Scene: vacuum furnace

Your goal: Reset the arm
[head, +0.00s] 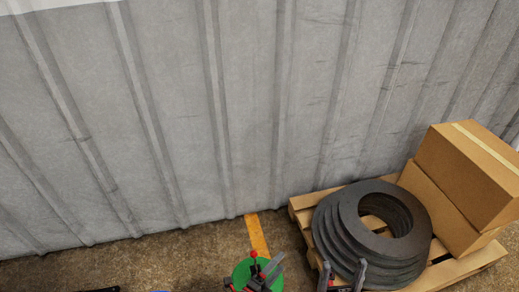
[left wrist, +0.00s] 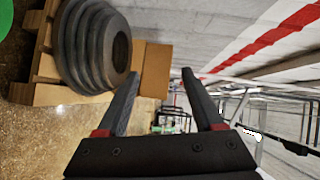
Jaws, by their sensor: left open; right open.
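My left gripper (head: 252,275) is at the bottom edge of the head view, in front of a green disc with a small red knob. Its fingers are small and partly cut off there. In the left wrist view my left gripper (left wrist: 161,73) shows two dark fingers with red bases, spread apart with nothing between them. My right gripper (head: 343,277) is at the bottom edge of the head view, in front of the stacked rings, with its two dark fingers apart and empty. Most of both arms is out of view.
A wooden pallet (head: 302,213) at the right carries a stack of dark rings (head: 352,232) and cardboard boxes (head: 467,170). The green disc (head: 243,269) is left of it. A grey corrugated wall (head: 180,110) closes the back. Brown floor (head: 160,262) at the left looks mostly clear.

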